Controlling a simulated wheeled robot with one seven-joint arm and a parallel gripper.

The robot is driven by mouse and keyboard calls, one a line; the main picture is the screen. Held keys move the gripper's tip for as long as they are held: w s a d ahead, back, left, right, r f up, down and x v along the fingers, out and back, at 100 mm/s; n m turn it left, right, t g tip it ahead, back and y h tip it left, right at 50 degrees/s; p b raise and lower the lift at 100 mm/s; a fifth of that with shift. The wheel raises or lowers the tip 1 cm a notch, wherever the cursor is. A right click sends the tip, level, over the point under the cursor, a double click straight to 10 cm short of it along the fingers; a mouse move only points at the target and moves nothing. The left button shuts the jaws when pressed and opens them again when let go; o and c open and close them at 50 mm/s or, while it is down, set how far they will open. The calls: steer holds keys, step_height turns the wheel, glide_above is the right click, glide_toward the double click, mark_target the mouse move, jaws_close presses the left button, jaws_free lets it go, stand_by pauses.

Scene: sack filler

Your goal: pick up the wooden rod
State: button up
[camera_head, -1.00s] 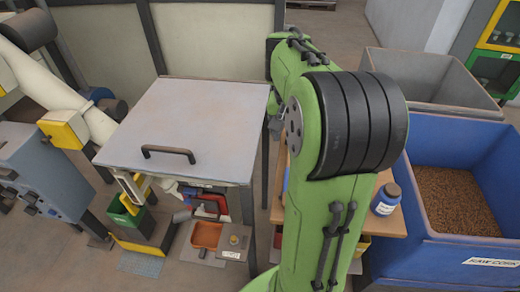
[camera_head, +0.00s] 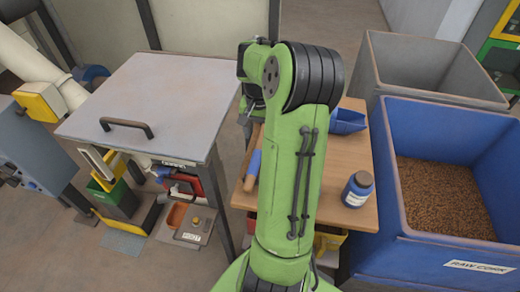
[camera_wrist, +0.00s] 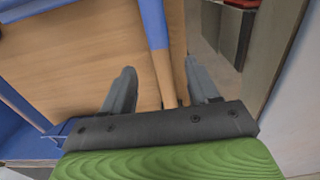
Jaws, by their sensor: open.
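The wooden rod lies on the wooden table (camera_head: 345,150), near its left edge. In the head view its blue section (camera_head: 253,166) shows beside my arm, which hides part of the table. In the wrist view the rod (camera_wrist: 164,78) runs from the top down between the fingers, with bare wood at the lower end and blue (camera_wrist: 154,22) above. My gripper (camera_wrist: 160,68) is open, one finger on each side of the rod. I cannot tell how far above the rod the fingers are. The gripper is largely hidden in the head view.
On the table are a blue scoop (camera_head: 347,121) and a blue bottle (camera_head: 357,190). A blue bin (camera_head: 425,247) of cork granules stands right, a grey bin (camera_head: 440,62) behind it.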

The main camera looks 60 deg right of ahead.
mark_target(259, 148)
step_height(259, 148, down, 6)
steer(key=b, duration=0.2)
steer(key=shift+b, duration=0.3)
steer(key=shift+r, duration=0.15)
jaws_close()
